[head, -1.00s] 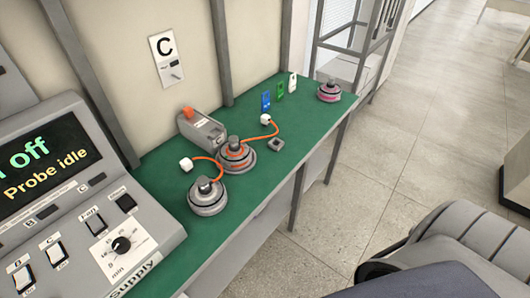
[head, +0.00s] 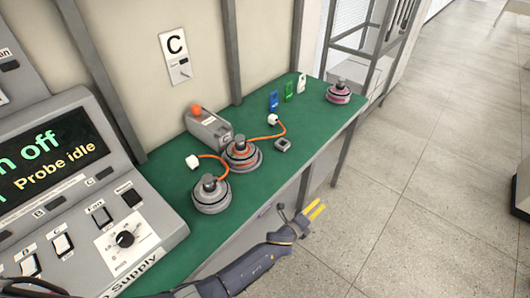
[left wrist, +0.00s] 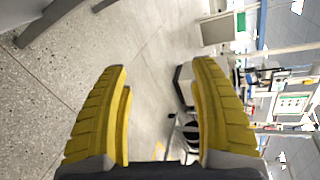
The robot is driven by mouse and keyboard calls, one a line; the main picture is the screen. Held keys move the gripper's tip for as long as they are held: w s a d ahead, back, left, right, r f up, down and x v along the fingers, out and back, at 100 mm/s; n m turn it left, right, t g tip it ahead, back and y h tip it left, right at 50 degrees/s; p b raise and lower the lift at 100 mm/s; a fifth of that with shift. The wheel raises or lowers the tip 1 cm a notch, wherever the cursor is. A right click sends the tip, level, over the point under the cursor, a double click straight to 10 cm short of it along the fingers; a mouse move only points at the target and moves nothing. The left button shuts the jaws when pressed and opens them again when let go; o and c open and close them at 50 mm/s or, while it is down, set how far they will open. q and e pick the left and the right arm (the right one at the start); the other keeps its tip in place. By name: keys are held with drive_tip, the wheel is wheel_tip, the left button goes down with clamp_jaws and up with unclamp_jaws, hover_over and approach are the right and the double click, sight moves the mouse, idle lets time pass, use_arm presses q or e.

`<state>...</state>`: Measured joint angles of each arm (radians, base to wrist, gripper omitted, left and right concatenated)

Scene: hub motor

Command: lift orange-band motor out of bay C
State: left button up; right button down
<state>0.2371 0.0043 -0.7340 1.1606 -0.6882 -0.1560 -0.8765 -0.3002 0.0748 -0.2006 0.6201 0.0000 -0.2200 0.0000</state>
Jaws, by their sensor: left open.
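The orange-band motor (head: 242,156) sits on the green bench top below the C sign (head: 177,57). An orange cable with a white plug runs from near it toward the back right. A grey motor (head: 210,196) stands just in front of it, with another orange cable and white plug beside it. My left gripper (head: 316,211) is open and empty, out past the bench's front edge, to the right of and apart from the motors. Its yellow fingers also show in the left wrist view (left wrist: 162,100), spread over bare floor. My right gripper is not in view.
A grey box with an orange top (head: 208,128) stands behind the motors. A small grey block (head: 283,145) lies right of them. A pink-band motor (head: 339,93) and coloured tags (head: 288,91) are at the far end. The supply console (head: 90,210) fills the left.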

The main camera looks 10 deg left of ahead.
use_arm(q)
drive_tip(key=s+d+r+n+t+h, duration=0.2)
drive_tip(key=d+r+n+h, duration=0.3)
drive_tip(key=r+n, duration=0.55)
drive_tip(key=a+r+n+t+y, duration=0.1)
drive_tip(key=a+r+n+t, duration=0.2)
drive_tip(key=r+n, duration=0.5)
drive_tip(key=a+r+n+t+y, duration=0.25)
drive_tip(key=r+n, duration=0.25)
drive_tip(key=n, duration=0.4)
drive_tip(key=a+r+n+t+y, duration=0.35)
drive_tip(key=a+n+y, duration=0.2)
drive_tip(key=n, duration=0.65)
drive_tip(key=n+g+y, duration=0.7)
drive_tip(key=n+y, duration=0.4)
drive_tip(key=n, duration=1.8)
approach(241, 143)
drive_tip(key=x, duration=1.1)
drive_tip(key=shift+w+a, duration=0.15)
drive_tip(key=shift+w, duration=0.2)
